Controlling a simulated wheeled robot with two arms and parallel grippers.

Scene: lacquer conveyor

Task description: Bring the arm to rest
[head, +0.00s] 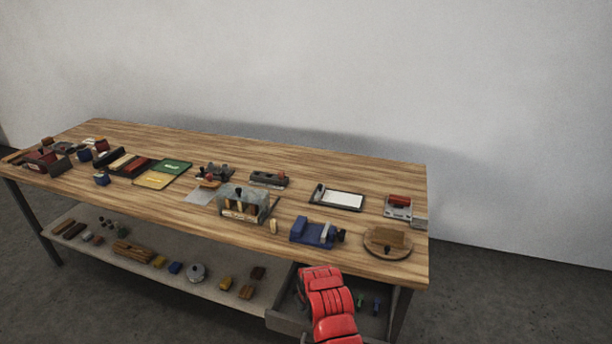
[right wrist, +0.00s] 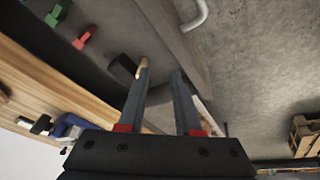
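My right arm (head: 330,302) is red and comes in from the bottom of the head view, in front of the open drawer (head: 281,320) under the table's right end. Its gripper is hidden in the head view. In the right wrist view my right gripper (right wrist: 160,73) has two dark fingers standing apart, with nothing visible held between them. It is near the drawer front (right wrist: 172,38). A dark object (right wrist: 122,68) and a small tan piece show by the left fingertip; whether they touch it is unclear. My left gripper is in neither view.
The wooden table (head: 240,150) carries several items, including a blue vise (head: 312,232), a round board (head: 388,243) and a glass-sided box (head: 243,204). A lower shelf (head: 200,283) holds loose parts. The drawer holds a green piece (right wrist: 57,12) and a red piece (right wrist: 82,39). A pallet (right wrist: 305,135) stands on the floor.

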